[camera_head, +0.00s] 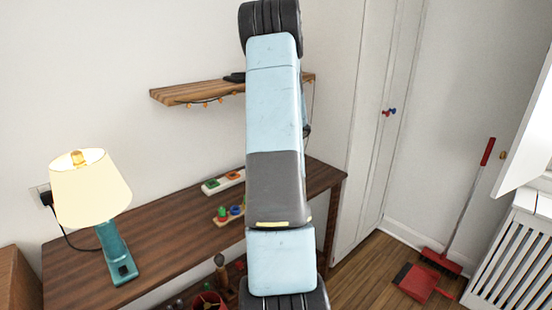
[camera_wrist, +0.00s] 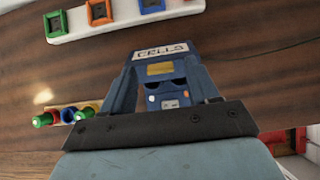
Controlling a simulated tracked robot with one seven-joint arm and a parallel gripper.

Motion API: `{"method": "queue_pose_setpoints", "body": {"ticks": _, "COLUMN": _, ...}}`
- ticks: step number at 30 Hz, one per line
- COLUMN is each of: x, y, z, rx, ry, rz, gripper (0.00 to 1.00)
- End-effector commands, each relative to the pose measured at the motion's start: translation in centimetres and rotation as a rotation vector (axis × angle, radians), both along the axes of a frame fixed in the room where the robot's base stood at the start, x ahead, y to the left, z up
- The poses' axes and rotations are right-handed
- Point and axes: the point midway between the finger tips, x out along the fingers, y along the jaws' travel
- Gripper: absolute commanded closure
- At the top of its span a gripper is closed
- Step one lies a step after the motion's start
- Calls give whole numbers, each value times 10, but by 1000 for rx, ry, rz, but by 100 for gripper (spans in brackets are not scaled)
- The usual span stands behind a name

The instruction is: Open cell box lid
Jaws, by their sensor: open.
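The cell box (camera_wrist: 165,71) is dark blue with a white label reading CELLS and a yellow patch below it. It is on the brown wooden table (camera_wrist: 250,70) in the wrist view. My gripper (camera_wrist: 159,66) is open, with its blue fingers reaching out to either side of the box. I cannot tell whether the fingers touch it. The gripper's dark base hides the near part of the box, and I cannot make out the lid's edge. In the head view my arm hides both the box and my gripper.
A white board with coloured frames (camera_wrist: 125,18) lies beyond the box. A board with coloured pegs (camera_wrist: 66,115) is at its left. In the head view, a lamp (camera_head: 92,200) stands on the table's left part, and a wooden shelf (camera_head: 195,93) hangs above.

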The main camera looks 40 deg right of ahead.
Motion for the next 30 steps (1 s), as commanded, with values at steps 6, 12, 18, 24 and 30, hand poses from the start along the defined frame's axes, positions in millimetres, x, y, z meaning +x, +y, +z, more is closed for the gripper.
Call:
{"method": "queue_pose_setpoints", "body": {"ticks": 6, "x": -3, "y": 0, "z": 5, "rx": 0, "ry": -1, "rz": 0, "gripper": 40}}
{"method": "queue_pose_setpoints", "body": {"ticks": 12, "x": -20, "y": 1, "z": 29, "rx": -2, "ry": -2, "rz": 0, "gripper": 40}}
{"method": "queue_pose_setpoints", "body": {"ticks": 18, "x": -43, "y": 3, "z": 62, "rx": -2, "ry": -2, "rz": 0, "gripper": 40}}
{"method": "queue_pose_setpoints", "body": {"ticks": 24, "x": -63, "y": 4, "z": 90, "rx": -1, "ry": -1, "rz": 0, "gripper": 40}}
{"method": "queue_pose_setpoints", "body": {"ticks": 30, "x": -76, "y": 5, "z": 107, "rx": -1, "ry": 0, "rz": 1, "gripper": 40}}
